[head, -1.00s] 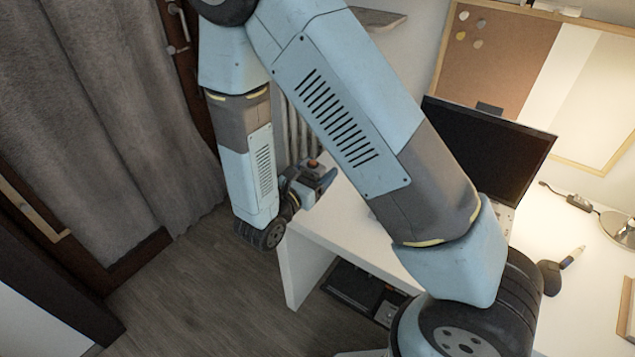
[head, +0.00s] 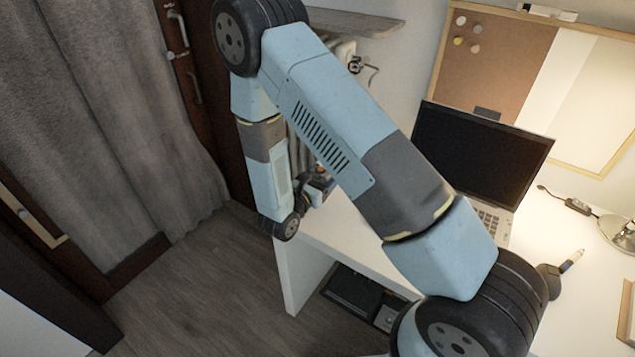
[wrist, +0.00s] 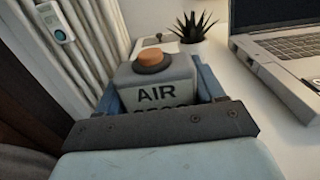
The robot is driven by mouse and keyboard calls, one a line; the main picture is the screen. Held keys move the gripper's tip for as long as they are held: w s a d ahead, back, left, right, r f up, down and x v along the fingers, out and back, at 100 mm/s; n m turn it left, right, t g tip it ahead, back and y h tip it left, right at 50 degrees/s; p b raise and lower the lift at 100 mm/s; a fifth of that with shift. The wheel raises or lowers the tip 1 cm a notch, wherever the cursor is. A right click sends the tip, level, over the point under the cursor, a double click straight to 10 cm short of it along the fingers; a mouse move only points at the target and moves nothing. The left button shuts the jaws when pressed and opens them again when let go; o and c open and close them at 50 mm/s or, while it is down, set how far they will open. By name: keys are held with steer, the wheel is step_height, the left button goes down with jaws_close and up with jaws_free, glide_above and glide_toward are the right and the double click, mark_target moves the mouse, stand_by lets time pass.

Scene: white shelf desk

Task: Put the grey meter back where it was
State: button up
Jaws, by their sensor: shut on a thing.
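The grey meter (wrist: 158,84) is a box marked "AIR" with an orange knob on top. In the wrist view it stands between the blue fingers of my gripper (wrist: 160,82), which is shut on it. The lower lettering is hidden by the dark gripper body. In the head view my gripper (head: 318,184) is at the left end of the white desk (head: 345,232), mostly hidden behind my arm. I cannot tell whether the meter touches the desk.
A potted plant (wrist: 192,30) and an open laptop (wrist: 285,55) stand beyond and to the right of the meter. A white radiator (wrist: 85,35) with a small device (wrist: 56,22) is at the left. Desk space between meter and laptop is clear.

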steer(key=shift+s+f, duration=0.1)
steer(key=shift+f, duration=1)
steer(key=o, duration=1.2)
